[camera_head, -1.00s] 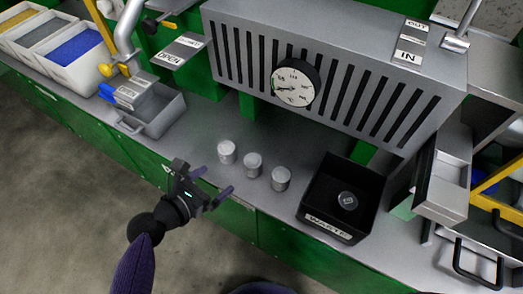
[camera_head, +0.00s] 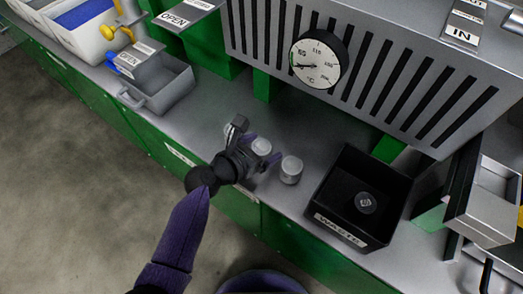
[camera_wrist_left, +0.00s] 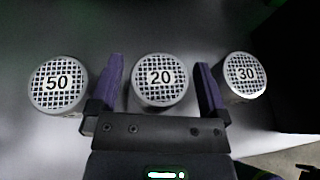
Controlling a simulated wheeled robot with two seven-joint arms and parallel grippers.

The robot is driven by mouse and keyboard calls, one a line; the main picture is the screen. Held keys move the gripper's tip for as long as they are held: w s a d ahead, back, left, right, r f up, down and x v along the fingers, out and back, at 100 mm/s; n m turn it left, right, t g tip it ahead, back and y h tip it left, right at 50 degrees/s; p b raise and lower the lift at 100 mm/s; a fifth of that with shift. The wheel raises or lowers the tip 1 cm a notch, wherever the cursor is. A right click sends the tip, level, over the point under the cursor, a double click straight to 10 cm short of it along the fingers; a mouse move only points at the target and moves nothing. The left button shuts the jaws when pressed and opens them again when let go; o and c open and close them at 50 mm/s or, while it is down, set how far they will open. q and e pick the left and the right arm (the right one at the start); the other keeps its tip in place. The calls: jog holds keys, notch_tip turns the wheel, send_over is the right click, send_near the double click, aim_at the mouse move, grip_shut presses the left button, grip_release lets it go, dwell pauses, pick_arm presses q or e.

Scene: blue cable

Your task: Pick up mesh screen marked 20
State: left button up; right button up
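The mesh screen marked 20 (camera_wrist_left: 161,95) is a round silver can with a mesh top, standing upright on the grey counter. It lies between the two purple fingers of my left gripper (camera_wrist_left: 158,72), with a gap on each side. In the head view my left gripper (camera_head: 263,151) is open with its fingers either side of the marked-20 screen (camera_head: 261,146). The screen marked 50 (camera_wrist_left: 57,84) stands left of the fingers and is hidden by the gripper in the head view. The screen marked 30 (camera_wrist_left: 244,75) stands to the right, also seen in the head view (camera_head: 291,170). My right gripper is not in view.
A black WASTE bin (camera_head: 337,228) with a small round disc (camera_head: 366,203) inside stands right of the screens. A grey drawer-like tray (camera_head: 165,95) is at the left. A vented metal housing with a dial gauge (camera_head: 316,62) rises behind.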

pick_arm(q)
jog(key=c, duration=1.2)
jog(key=shift+c, duration=0.2)
jog(key=shift+r, duration=0.1)
